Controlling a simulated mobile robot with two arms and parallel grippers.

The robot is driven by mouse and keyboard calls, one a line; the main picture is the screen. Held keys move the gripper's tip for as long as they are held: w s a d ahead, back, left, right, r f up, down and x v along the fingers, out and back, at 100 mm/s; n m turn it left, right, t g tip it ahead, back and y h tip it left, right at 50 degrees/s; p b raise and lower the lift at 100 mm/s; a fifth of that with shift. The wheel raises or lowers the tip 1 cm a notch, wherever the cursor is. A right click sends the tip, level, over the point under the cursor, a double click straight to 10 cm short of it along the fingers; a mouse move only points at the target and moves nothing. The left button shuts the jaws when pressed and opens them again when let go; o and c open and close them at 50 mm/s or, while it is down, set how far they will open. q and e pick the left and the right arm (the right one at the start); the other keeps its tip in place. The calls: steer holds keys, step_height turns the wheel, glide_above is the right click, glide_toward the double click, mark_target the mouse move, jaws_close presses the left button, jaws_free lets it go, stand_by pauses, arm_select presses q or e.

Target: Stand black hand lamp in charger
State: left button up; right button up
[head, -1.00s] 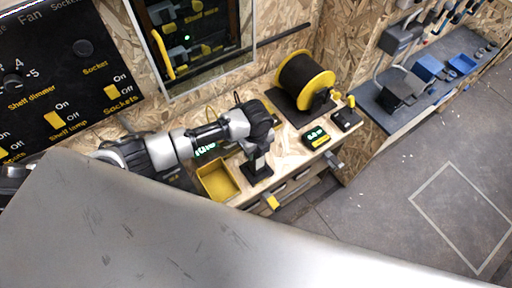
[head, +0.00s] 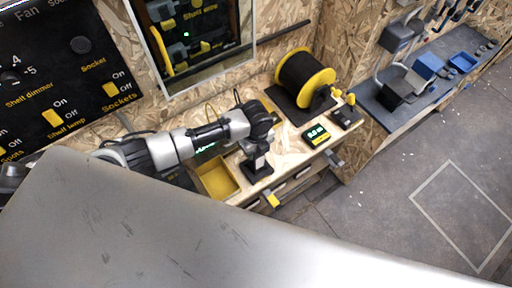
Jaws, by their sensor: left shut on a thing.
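My left gripper (head: 257,146) is at the workbench, pointing down, with its arm coming in from the left. It is shut on a dark upright thing (head: 256,156), which looks like the black hand lamp; the gripper hides most of it. Directly below is a square black base (head: 257,173) on the bench, which looks like the charger. The dark parts merge, so I cannot tell whether the lamp is seated in it or just above it. My right gripper is not in view.
A yellow tray (head: 228,188) is left of the base. A black reel with yellow rims (head: 305,77), a green-lit display box (head: 315,135) and a small black-and-yellow device (head: 346,113) are to the right. A pale grey panel (head: 150,235) hides the lower left.

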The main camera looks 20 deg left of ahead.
arm_select(q)
steer(key=shift+f, duration=0.1)
steer(key=o, duration=1.9)
steer(key=shift+c, duration=0.2)
step_height(320, 180, up, 9)
steer(key=p, duration=0.9)
